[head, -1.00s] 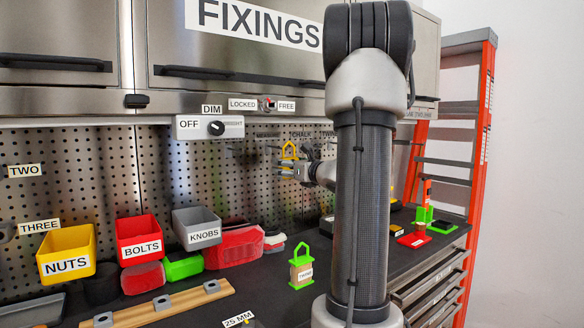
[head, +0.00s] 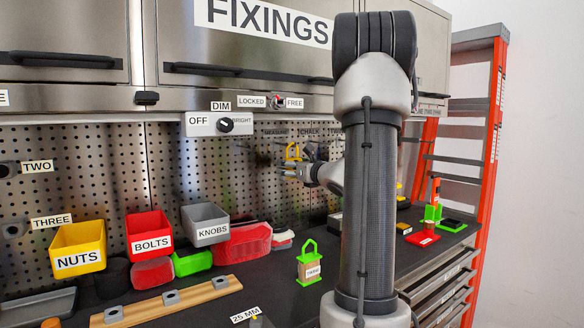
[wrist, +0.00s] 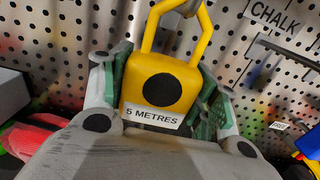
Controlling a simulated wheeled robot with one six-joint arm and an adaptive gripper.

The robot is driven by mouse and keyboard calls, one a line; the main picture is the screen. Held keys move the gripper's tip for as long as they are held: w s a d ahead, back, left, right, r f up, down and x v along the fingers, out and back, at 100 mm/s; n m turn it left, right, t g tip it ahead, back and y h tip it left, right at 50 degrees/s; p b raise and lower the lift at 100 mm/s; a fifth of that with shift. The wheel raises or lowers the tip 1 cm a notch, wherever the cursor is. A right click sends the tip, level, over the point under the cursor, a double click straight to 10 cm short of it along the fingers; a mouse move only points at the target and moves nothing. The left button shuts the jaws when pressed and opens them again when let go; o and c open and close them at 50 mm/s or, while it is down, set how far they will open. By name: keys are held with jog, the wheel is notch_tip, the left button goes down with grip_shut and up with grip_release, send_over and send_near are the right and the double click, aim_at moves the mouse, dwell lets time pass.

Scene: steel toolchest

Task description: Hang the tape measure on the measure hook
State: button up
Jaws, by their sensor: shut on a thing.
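The yellow tape measure (wrist: 165,85), labelled "5 METRES", is held upright in my gripper (wrist: 160,98), with a finger on each side of its body. Its yellow loop rises above the body and runs out of the top of the wrist view. In the head view the tape measure's yellow loop (head: 292,152) shows small in front of the pegboard, above my gripper (head: 295,172). The MEASURE label (head: 275,132) is on the pegboard, just above and left of the loop. I cannot make out the measure hook clearly, nor whether the loop touches it.
The CHALK label (wrist: 275,17) and a dark hook (wrist: 284,50) are to the right of the tape measure. Below are yellow NUTS (head: 78,250), red BOLTS (head: 149,235) and grey KNOBS (head: 206,225) bins. A green-framed item (head: 309,268) stands on the dark bench.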

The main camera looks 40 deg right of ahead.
jog(key=o, duration=1.2)
jog(key=s, duration=1.2)
jog(key=shift+a, duration=0.35)
